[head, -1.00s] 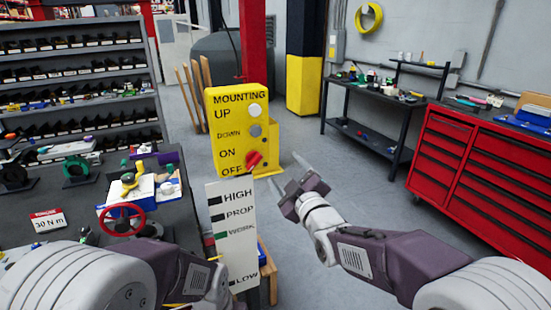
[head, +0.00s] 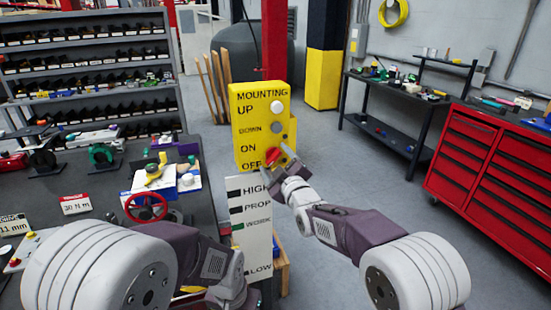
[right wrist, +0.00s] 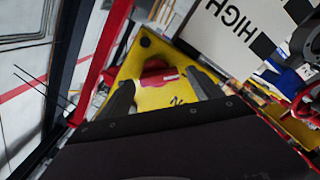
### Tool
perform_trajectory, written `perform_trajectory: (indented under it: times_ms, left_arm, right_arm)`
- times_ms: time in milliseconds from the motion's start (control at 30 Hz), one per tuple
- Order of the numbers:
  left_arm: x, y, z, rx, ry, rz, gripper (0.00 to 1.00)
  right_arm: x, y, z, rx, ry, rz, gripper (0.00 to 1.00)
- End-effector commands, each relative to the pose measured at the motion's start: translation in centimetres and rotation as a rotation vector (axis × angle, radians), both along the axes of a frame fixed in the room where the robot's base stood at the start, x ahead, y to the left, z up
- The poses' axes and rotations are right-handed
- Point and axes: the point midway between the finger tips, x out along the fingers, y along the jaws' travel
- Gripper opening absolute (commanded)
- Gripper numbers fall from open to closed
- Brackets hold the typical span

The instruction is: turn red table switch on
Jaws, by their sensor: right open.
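The red switch (head: 272,156) is a knob low on the front of a yellow panel (head: 244,113), beside the words ON and OFF. My right gripper (head: 274,161) is open at the switch and partly covers it in the head view. In the right wrist view the red switch (right wrist: 155,66) has a pale mark and lies ahead, between the two spread fingers (right wrist: 162,94). I cannot tell whether they touch it. My left arm shows at the lower left, but its gripper is out of the picture.
A white board (head: 250,222) with level labels stands just below the panel. A dark table (head: 95,225) with a red handwheel (head: 146,207) lies to the left. A red tool cabinet (head: 490,165) stands at the right. The floor between panel and cabinet is free.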

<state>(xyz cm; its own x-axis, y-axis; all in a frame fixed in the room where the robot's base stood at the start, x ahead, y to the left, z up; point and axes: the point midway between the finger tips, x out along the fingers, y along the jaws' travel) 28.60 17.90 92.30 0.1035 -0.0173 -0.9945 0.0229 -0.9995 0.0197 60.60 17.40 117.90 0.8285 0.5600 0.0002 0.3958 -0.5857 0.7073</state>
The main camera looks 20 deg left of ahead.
Motion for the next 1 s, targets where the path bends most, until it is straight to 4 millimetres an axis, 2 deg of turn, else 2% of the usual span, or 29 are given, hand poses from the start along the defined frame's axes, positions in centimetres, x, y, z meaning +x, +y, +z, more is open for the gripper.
perform_trajectory:
  times_ms: [233,400,467,767,1000]
  left_arm:
    - [0.0,0.0,0.0,0.0,0.0,0.0,0.36]
    - [0.0,0.0,0.0,0.0,0.0,0.0,0.36]
    - [0.0,0.0,0.0,0.0,0.0,0.0,0.36]
    - [0.0,0.0,-0.5,0.0,0.0,0.0,0.36]
    - [0.0,0.0,-1.7,0.0,0.0,0.0,0.36]
  right_arm:
    - [0.1,0.1,-0.1,0.0,0.0,0.0,0.75]
    - [0.1,0.1,-0.1,0.0,0.001,-0.001,0.27]
    - [0.1,0.1,-0.1,-0.001,0.001,0.0,0.12]
    - [0.1,0.1,-0.2,0.034,0.025,0.0,0.12]
    - [0.1,0.1,-0.3,0.159,0.109,0.0,0.12]
